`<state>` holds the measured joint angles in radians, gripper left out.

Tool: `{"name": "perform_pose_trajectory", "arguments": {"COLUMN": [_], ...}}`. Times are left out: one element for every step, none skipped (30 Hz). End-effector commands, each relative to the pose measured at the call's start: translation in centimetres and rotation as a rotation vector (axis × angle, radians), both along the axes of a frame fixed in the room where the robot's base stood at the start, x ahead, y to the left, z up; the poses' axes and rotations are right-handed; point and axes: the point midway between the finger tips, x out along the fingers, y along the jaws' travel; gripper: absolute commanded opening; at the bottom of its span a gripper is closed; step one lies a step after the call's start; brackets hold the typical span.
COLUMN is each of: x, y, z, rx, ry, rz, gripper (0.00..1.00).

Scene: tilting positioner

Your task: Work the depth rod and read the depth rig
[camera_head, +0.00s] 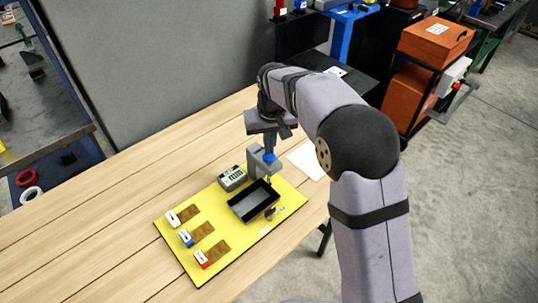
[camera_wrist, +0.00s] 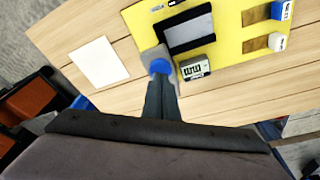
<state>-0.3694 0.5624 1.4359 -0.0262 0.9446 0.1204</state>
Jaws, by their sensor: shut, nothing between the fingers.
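The depth rig (camera_head: 259,163) is a grey stand on a yellow board (camera_head: 283,210), beside a black tray. The depth rod's blue knob (camera_head: 269,157) is at the top of the rig; it also shows in the wrist view (camera_wrist: 160,66). My gripper (camera_head: 270,147) points down over the knob with its fingers shut and nothing between them. In the wrist view its fingertips (camera_wrist: 161,79) appear right at the knob; I cannot tell whether they touch. A grey box with a display and keys (camera_head: 232,177) stands left of the rig; its reading is too small to make out.
The black tray (camera_head: 240,218) has a grey floor. White, blue and red labelled blocks (camera_head: 172,218) stand by brown patches at the board's left. A small metal piece (camera_head: 270,213) lies near the tray. White paper (camera_head: 307,160) lies right of the rig. Bare wooden table (camera_head: 110,215) is left of the board.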

Motion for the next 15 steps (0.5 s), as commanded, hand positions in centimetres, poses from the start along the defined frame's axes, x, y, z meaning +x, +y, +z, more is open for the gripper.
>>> {"name": "perform_pose_trajectory", "arguments": {"x": [0.0, 0.0, 0.0, 0.0, 0.0, 0.0, 0.0, 0.0, 0.0, 0.0, 0.0, 0.0, 0.0, 0.0, 0.0], "y": [0.0, 0.0, 0.0, 0.0, 0.0, 0.0, 0.0, 0.0, 0.0, 0.0, 0.0, 0.0, 0.0, 0.0, 0.0], "z": [0.0, 0.0, 0.0, -0.1, -0.1, -0.2, -0.3, -0.4, -0.6, -0.8, -0.9, -1.1, -1.3, -1.5, -1.7], "rx": [0.000, 0.000, 0.000, 0.000, 0.000, 0.000, 0.000, 0.000, 0.000, 0.000, 0.000, 0.000, 0.000, 0.000, 0.000], "ry": [0.000, 0.000, 0.000, 0.000, 0.000, 0.000, 0.000, 0.000, 0.000, 0.000, 0.000, 0.000, 0.001, 0.001, 0.001], "rz": [0.000, 0.000, 0.000, 0.000, 0.000, 0.000, 0.000, 0.000, 0.000, 0.000, 0.000, 0.000, 0.000, 0.000, 0.000], "gripper": [0.00, 0.00, 0.00, 0.00, 0.00, 0.00, 0.00, 0.00, 0.00, 0.00, 0.00, 0.00, 0.00, 0.00, 0.00]}}
